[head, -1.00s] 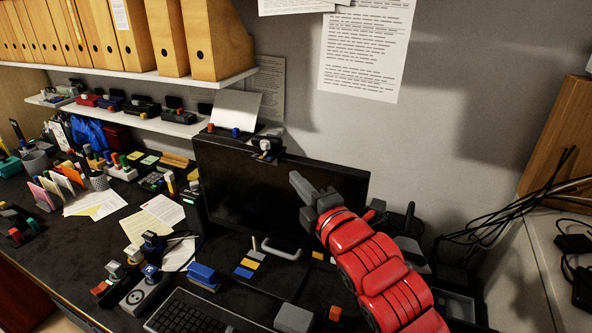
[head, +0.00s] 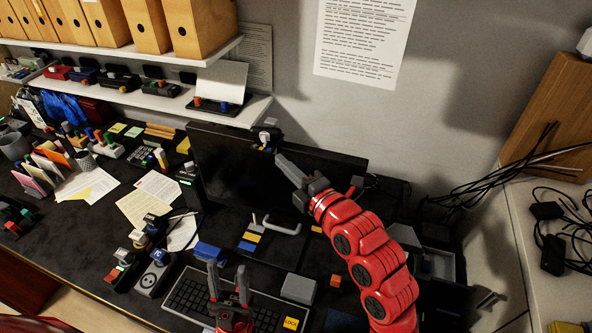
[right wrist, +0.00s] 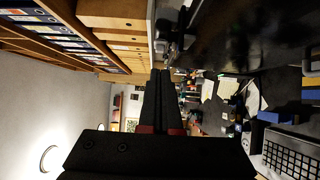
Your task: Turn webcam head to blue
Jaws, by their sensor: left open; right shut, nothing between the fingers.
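The webcam (head: 265,138) sits on the top edge of the black monitor (head: 250,175), with a pale head and small coloured marks below it. The marks are too small to tell which colour the head faces. My right gripper (head: 282,162) is shut and empty, its fingertips just right of and below the webcam, in front of the screen; I see no clear contact. In the right wrist view its shut fingers (right wrist: 160,100) point along the dark monitor (right wrist: 235,40). My left gripper (head: 228,282) is open and empty above the keyboard (head: 200,298).
A shelf (head: 150,95) with several small switch boxes is at the left behind the monitor. Papers (head: 145,205), a blue stapler (head: 210,253) and a grey box (head: 298,288) lie on the desk. Black cables (head: 500,180) hang at the right.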

